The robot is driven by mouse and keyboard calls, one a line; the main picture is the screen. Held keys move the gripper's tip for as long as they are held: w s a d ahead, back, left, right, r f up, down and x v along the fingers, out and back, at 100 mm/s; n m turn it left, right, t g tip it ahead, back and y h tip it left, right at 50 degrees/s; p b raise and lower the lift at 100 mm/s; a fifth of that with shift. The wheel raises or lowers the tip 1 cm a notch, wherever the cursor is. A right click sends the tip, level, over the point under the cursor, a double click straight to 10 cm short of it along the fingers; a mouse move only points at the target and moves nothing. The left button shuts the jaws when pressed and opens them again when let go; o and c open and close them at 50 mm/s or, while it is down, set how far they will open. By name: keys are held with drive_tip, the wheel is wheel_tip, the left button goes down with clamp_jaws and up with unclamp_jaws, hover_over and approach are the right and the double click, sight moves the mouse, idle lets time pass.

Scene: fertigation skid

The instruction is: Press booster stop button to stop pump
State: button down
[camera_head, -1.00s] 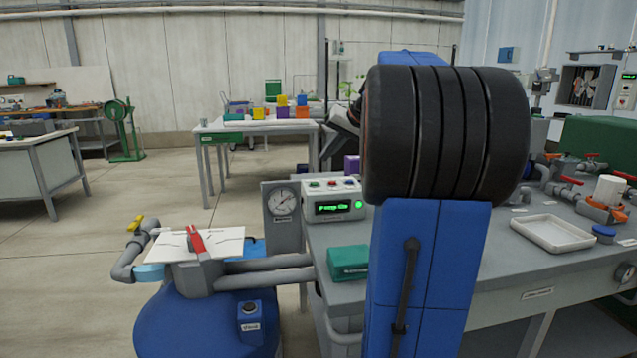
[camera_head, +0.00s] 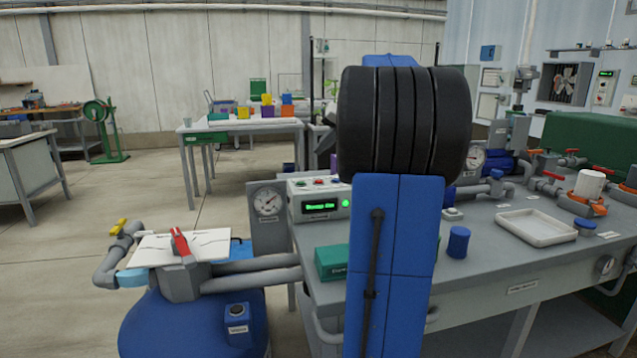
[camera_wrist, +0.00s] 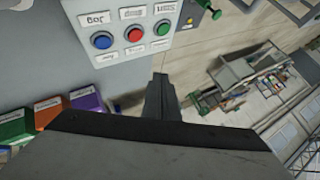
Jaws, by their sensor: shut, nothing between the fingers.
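The booster control box (camera_head: 318,200) stands on the bench's back left corner, with a lit green display and a green lamp on its front. In the wrist view its top panel appears upside down with a blue button (camera_wrist: 103,40), a red stop button (camera_wrist: 135,34) and a green button (camera_wrist: 163,28) in a row. My gripper (camera_wrist: 160,78) is shut and empty. Its tips appear just below the panel's edge in the wrist view, closest to the red and green buttons; the gap in depth is unclear. In the head view my arm hides the gripper and the box's right end.
A pressure gauge (camera_head: 267,202) stands left of the box. A green box (camera_head: 331,262) lies in front of it. Coloured bins (camera_wrist: 79,109) show at the wrist view's left.

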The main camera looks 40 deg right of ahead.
sight(322, 182)
drive_tip(key=shift+f, duration=3.65)
drive_tip(key=shift+f, duration=0.1)
drive_tip(key=shift+f, duration=0.25)
drive_tip(key=shift+f, duration=0.4)
drive_tip(key=shift+r, duration=0.8)
drive_tip(key=shift+r, duration=2.5)
